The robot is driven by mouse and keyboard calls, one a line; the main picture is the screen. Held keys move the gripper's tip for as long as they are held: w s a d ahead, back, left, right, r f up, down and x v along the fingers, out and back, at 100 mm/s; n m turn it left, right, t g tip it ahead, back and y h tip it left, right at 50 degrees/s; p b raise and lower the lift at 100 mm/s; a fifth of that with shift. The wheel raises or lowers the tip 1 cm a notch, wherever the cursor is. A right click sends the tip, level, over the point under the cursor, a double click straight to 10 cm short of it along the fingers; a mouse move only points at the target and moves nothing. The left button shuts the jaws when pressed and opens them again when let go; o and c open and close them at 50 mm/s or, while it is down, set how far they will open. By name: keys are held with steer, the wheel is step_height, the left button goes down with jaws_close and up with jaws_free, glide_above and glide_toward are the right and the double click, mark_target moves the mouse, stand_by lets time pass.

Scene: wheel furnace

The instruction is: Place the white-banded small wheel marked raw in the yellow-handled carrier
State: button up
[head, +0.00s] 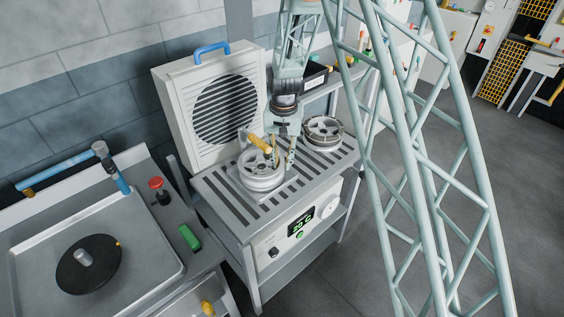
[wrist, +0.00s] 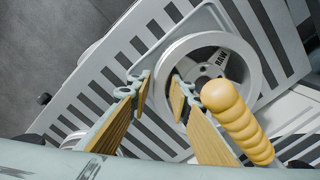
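A small metal wheel marked RAW (wrist: 222,62) lies on the slotted top in the wrist view, and it also shows in the head view (head: 261,180). The yellow handle (wrist: 240,122) of the carrier stands beside my fingers, and it also shows in the head view (head: 259,144). The grey carrier frame (wrist: 212,14) shows around the wheel, which appears to lie within it; its seating is partly hidden. My gripper (head: 282,160) is open at the wheel's rim, one finger over its inside and one outside. Its wood-coloured pads (wrist: 160,95) stand apart. A white band cannot be made out.
A second wheel (head: 323,130) lies at the right on the slotted bench (head: 222,200). A raised white lid with a round grille (head: 225,108) stands behind. A tray with a black disc (head: 88,264) is at left. Lattice column parts at right are mine.

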step_height(320, 180, up, 12)
stand_by(0.9)
steer(key=shift+d, duration=0.1)
stand_by(0.5)
steer(key=shift+r, duration=0.15)
